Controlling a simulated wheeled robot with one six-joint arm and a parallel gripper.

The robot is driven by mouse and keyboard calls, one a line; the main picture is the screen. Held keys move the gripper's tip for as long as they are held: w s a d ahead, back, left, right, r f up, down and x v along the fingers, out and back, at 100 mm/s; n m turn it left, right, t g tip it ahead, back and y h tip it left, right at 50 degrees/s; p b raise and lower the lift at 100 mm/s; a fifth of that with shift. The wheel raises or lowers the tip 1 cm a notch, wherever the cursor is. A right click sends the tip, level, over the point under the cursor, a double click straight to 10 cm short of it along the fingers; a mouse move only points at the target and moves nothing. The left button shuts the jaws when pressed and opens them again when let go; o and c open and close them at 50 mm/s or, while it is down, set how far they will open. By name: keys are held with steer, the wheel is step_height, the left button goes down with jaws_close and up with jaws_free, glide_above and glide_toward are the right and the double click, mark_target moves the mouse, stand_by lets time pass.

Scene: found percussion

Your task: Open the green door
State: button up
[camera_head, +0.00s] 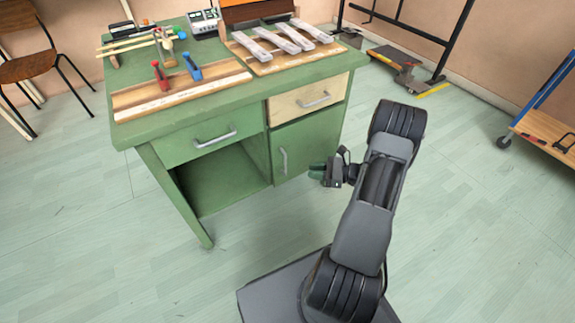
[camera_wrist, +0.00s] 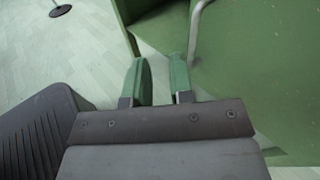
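The green door (camera_head: 308,146) is the lower right front of the green workbench, below a pale wooden drawer. It looks closed in the head view. Its upright metal handle (camera_head: 283,162) is near the door's left edge. My gripper (camera_head: 317,172) is in front of the door, to the right of the handle in the head view. In the wrist view its two green fingers (camera_wrist: 160,80) are apart with nothing between them. The handle (camera_wrist: 197,30) appears just beyond the right fingertip; contact cannot be told. The door's green surface (camera_wrist: 260,70) fills the right side.
A green drawer (camera_head: 210,140) with a handle is above an open compartment (camera_head: 222,182) left of the door. Tools and metal bars lie on the bench top. A chair (camera_head: 30,68) stands far left.

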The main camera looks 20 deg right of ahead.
step_height(320, 180, down, 4)
steer(key=d+r+m+t+h, duration=0.1)
steer(key=d+m+t, duration=0.2)
steer(key=b+x, duration=0.4)
steer(key=x, duration=0.9)
steer(key=shift+w+f, duration=0.15)
steer(key=shift+f, duration=0.05)
steer(key=shift+o, duration=0.2)
steer(key=shift+d, duration=0.1)
jaws_close()
